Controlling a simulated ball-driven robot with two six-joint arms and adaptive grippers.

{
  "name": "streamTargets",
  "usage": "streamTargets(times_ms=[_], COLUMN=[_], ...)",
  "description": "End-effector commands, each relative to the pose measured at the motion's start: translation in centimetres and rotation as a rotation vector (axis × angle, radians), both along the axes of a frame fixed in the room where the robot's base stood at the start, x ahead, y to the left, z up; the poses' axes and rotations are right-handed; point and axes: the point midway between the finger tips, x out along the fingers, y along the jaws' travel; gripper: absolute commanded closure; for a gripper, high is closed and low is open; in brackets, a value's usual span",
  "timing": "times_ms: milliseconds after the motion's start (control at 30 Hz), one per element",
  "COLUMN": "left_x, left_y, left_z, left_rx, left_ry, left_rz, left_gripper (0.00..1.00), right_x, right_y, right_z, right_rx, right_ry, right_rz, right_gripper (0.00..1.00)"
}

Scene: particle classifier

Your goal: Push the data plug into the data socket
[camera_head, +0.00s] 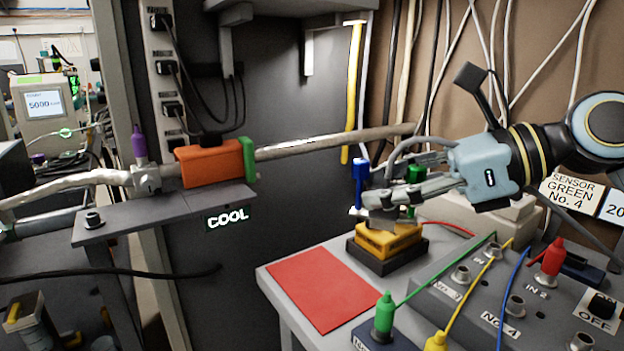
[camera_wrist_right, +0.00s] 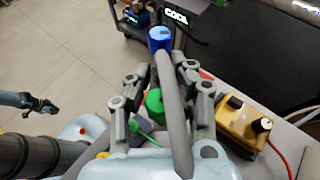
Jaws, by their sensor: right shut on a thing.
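The blue plug's top (camera_wrist_right: 160,36) also shows in the wrist view, with a thick grey cable (camera_wrist_right: 174,100) running back over the gripper. I take it for the data plug, but no label shows on it. Its lower end is partly hidden by the fingers. I cannot tell which socket is the data socket. My left gripper (camera_wrist_right: 42,105) shows small and apart at the left of the wrist view.
A yellow box (camera_head: 388,241) on a black base stands below the gripper in the picture. A red mat (camera_head: 322,288) lies bare to its left. An orange block (camera_head: 210,164) sits at left.

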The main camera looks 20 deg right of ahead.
Motion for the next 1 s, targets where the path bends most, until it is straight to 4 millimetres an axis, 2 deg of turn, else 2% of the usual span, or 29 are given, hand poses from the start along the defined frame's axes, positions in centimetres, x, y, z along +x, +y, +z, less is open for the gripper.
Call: streamTargets(times_ms=[167,267,600,1000], left_x=[0.0,0.0,0.4,0.9], left_y=[0.0,0.0,0.0,0.0], left_z=[0.0,0.1,1.2,3.0], left_rx=[0.000,0.000,0.000,0.000], left_ry=[0.000,0.000,-0.006,-0.015], left_rz=[0.000,0.000,0.001,0.000], left_gripper=[1.00,1.00,1.00,1.00], right_x=[1.1,2.4,8.3,13.6], right_y=[-1.0,-2.5,-10.8,-22.0], right_z=[-0.5,-1.5,-3.6,-3.7], right_rx=[0.006,0.008,0.002,-0.009], right_ry=[-0.008,0.004,0.031,0.039], right_rz=[-0.029,-0.071,-0.266,-0.501], right_gripper=[1.00,1.00,1.00,1.00])
